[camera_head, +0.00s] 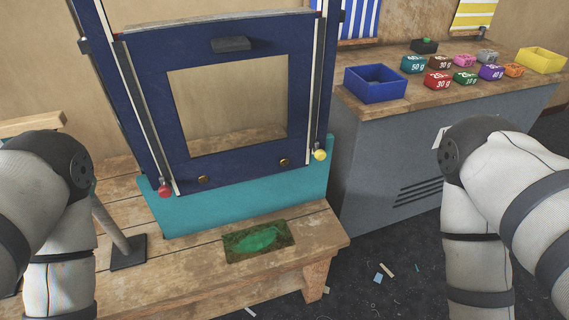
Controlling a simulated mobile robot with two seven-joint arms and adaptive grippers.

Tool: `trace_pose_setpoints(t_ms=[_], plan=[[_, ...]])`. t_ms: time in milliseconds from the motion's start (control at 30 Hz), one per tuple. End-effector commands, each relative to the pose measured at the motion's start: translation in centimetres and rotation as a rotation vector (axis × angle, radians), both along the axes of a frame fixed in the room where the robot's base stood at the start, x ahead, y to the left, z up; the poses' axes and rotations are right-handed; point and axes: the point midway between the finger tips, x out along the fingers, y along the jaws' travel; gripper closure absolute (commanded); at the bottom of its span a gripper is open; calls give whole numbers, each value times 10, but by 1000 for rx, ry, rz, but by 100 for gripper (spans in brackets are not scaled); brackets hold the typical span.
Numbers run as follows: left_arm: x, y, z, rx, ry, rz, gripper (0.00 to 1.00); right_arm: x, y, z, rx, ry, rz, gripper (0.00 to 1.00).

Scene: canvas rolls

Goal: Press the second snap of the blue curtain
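The dark blue curtain (240,171) hangs in an upright frame on the wooden bench, with a large rectangular opening in its middle. Two brass snaps sit along its lower band: a left snap (203,180) and a right snap (284,162). Whether either is pressed cannot be told. A teal panel (237,201) stands behind and below the curtain's lower edge. My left arm is at the left edge and my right arm at the right edge, both bent downward and apart from the curtain. Neither gripper shows.
A red knob (165,191) and a yellow knob (320,155) end the side rails. A green patch (258,240) lies on the bench (185,275). A grey stand (128,252) is at left. The right counter holds a blue bin (375,90), a yellow bin (541,60) and several labelled blocks.

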Motion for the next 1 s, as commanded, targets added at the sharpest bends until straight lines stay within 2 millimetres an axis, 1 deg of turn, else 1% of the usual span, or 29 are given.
trace_pose_setpoints(t_ms=[33,133,167,1000], plan=[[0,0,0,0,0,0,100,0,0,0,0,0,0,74],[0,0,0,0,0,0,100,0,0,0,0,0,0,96],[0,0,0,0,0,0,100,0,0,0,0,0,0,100],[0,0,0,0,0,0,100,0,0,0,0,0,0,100]])
